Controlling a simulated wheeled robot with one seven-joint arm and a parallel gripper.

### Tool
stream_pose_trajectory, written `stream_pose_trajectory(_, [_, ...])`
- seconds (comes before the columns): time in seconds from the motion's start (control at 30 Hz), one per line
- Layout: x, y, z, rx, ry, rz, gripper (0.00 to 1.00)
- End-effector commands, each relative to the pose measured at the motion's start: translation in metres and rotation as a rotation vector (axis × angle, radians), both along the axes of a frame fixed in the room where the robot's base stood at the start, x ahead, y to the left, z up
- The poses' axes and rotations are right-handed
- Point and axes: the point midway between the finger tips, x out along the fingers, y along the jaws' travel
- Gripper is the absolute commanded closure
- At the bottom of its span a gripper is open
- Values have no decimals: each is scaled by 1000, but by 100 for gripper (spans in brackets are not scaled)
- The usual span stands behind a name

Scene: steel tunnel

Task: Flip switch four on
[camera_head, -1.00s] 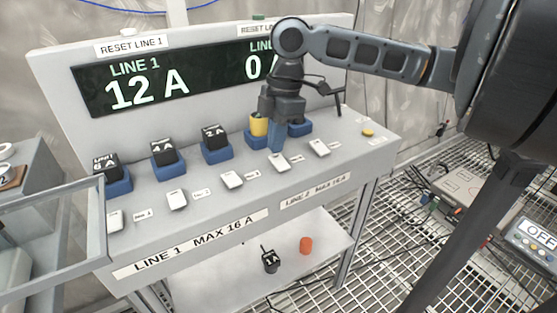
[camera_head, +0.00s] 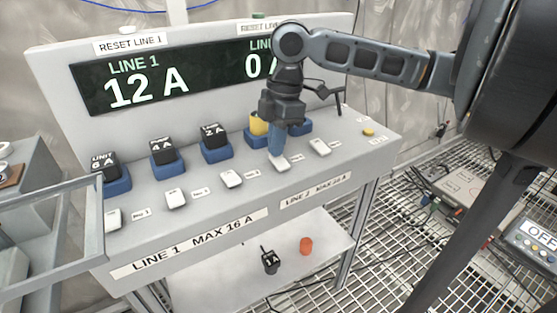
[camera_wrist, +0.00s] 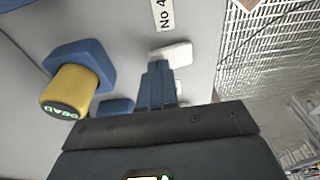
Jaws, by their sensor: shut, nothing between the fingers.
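Switch four (camera_head: 279,164) is a white rocker on the grey sloping panel (camera_head: 205,190), fourth from the left. In the wrist view the same white rocker (camera_wrist: 174,53) sits beside a label reading "No 4" (camera_wrist: 163,14). My gripper (camera_head: 276,154) points down with its blue fingers together and empty. The fingertips (camera_wrist: 158,66) are right at the near edge of the rocker and hide part of it. I cannot tell whether they touch it, or which way the rocker is tilted.
Other white switches, including one right of switch four (camera_head: 320,147), line the panel. Behind them are blue sockets with black blocks (camera_head: 162,150) and a yellow block (camera_head: 259,124). The display (camera_head: 165,80) reads Line 1 12 A, Line 2 0 A. A railing (camera_head: 50,200) stands left.

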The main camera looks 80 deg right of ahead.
Motion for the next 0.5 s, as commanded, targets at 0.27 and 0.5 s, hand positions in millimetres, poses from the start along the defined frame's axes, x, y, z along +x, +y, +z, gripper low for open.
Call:
stream_pose_trajectory(0.27, [0, 0, -4, 0, 0, 0, 100])
stream_pose_trajectory(0.5, [0, 0, -6, 0, 0, 0, 100])
